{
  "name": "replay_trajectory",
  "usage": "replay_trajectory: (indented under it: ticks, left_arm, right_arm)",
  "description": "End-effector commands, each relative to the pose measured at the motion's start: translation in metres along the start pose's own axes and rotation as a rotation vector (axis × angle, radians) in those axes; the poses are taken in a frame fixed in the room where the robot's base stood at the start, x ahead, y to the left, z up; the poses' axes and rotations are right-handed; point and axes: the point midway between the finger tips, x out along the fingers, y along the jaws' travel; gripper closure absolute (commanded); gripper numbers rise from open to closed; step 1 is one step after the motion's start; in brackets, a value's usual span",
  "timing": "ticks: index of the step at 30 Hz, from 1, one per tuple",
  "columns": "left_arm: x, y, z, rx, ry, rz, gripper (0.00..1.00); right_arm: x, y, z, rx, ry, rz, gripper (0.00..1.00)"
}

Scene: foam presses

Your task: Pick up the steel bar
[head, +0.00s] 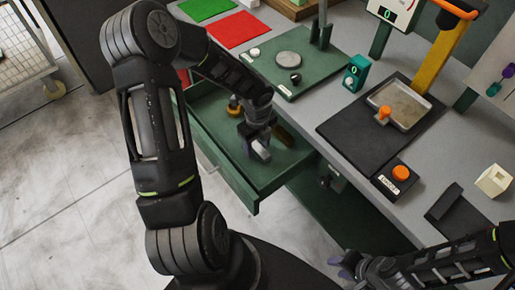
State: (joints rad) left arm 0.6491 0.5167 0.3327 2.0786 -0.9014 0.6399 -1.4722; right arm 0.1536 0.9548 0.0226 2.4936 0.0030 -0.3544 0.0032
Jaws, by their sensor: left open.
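My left gripper (258,150) reaches down into the open green drawer (222,150), its jaws open and its pale fingertips low over the drawer floor. I cannot make out the steel bar clearly; the gripper and forearm cover part of the drawer. A brown block (283,135) lies in the drawer just right of the gripper. A small brass-coloured piece (234,107) stands behind it, to the left. My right gripper (345,266) is at the bottom edge, low beside the bench and away from the drawer; its jaw opening is unclear.
The drawer's walls surround my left gripper. On the grey bench (340,95) above are a green plate with a round disc (288,60), a black mat with a metal tray (399,105), an orange button box (400,173) and a teal counter (355,73).

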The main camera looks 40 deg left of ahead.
Motion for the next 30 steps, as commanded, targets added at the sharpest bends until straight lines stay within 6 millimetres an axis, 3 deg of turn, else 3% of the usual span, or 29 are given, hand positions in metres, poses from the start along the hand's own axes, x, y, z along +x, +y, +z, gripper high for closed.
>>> replay_trajectory:
  ticks: [20, 30]
  left_arm:
    - [-0.0001, -0.0001, 0.0, 0.0, 0.0, 0.0, 0.99]
    - [-0.0001, -0.0002, 0.0, 0.0, 0.0, 0.0, 1.0]
  right_arm:
    - [0.0, 0.0, 0.0, 0.0, 0.0, 0.0, 0.64]
    - [0.0, 0.0, 0.0, 0.0, 0.0, 0.0, 0.64]
